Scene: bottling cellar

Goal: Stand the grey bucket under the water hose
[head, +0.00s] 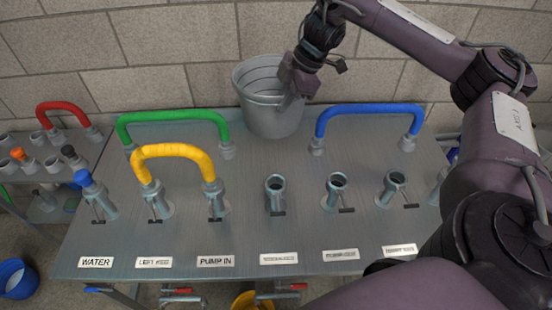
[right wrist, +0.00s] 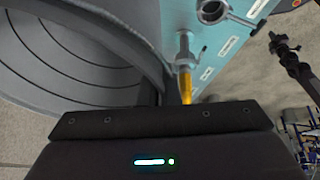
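The grey bucket (head: 268,112) is upright at the back of the metal bench, against the brick wall; I cannot tell whether its base touches the bench. My right gripper (head: 298,80) is at the bucket's right rim and appears shut on it. In the right wrist view the bucket's ribbed inside (right wrist: 75,60) fills the left, and its wall runs down to my gripper; the fingertips are hidden. A pipe stub with a blue top (head: 83,178) stands behind the WATER label (head: 95,262). I cannot make out a separate water hose. My left gripper is not in view.
The bench (head: 240,245) carries several upright pipe stubs. A green hose (head: 172,115), a yellow hose (head: 172,151) and a blue hose (head: 369,109) arch between stubs. A red hose (head: 62,106) is on a stand at left. A blue bucket (head: 15,280) is on the floor.

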